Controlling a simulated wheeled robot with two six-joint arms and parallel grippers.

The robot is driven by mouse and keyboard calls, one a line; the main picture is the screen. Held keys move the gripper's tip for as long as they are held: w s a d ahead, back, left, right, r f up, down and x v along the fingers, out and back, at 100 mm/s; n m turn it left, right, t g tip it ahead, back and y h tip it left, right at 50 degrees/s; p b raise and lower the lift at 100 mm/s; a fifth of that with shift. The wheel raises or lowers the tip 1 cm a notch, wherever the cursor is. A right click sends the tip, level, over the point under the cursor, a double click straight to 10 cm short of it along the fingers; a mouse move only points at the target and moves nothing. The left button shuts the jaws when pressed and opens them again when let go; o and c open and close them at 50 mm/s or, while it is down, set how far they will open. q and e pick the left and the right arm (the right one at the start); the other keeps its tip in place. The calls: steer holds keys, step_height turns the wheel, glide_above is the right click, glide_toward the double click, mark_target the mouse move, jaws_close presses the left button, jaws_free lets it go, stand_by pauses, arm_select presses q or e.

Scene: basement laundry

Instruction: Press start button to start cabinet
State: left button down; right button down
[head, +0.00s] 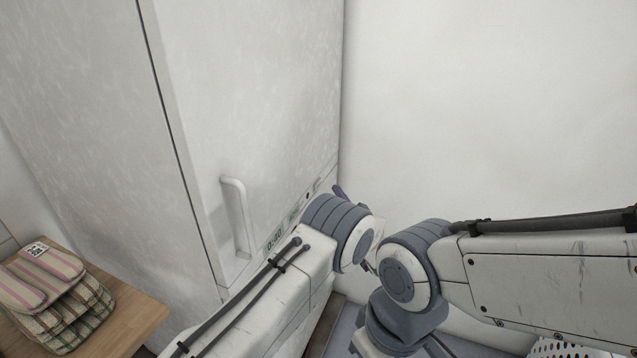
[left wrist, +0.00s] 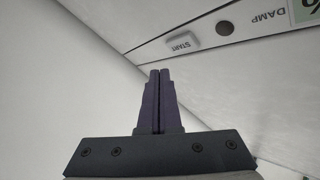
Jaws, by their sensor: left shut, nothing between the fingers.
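The drying cabinet (head: 270,110) is tall and white, with a shut door and a control strip along the lower front. In the left wrist view the grey start button (left wrist: 180,44), marked START, shows upside down on the white panel. In the head view my left arm hides the button. My left gripper (left wrist: 160,73) has dark purple fingers pressed together, with nothing between them. Its tips appear just short of the button, a little below and left of it in that view. One purple finger also shows past my left wrist in the head view. My right gripper is out of view.
The cabinet has a white door handle (head: 237,215) and a 0:40 display (head: 275,241). A dark round spot (left wrist: 223,27) sits beside the button. Folded striped cloths (head: 50,300) lie on a wooden table (head: 135,312) at left. A bare white wall (head: 480,110) stands close at right.

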mark_target(321, 182)
arm_select(q)
steer(key=shift+w+a, duration=0.2)
steer(key=shift+a, duration=0.4)
steer(key=shift+w+a, duration=0.2)
steer(key=shift+a, duration=0.4)
steer(key=shift+a, duration=0.1)
stand_by(1.1)
steer(key=shift+w+a, duration=0.1)
steer(key=shift+a, duration=0.2)
steer(key=shift+w+a, duration=0.1)
steer(key=shift+a, duration=0.25)
stand_by(0.8)
steer(key=shift+d, duration=0.1)
steer(key=shift+s+d, duration=0.25)
steer(key=shift+d, duration=0.4)
steer(key=shift+d, duration=0.1)
steer(key=d, duration=0.1)
steer(key=s+d, duration=0.1)
steer(key=d, duration=0.1)
steer(key=d+b, duration=0.1)
steer(key=shift+s+d, duration=0.25)
steer(key=shift+d, duration=0.05)
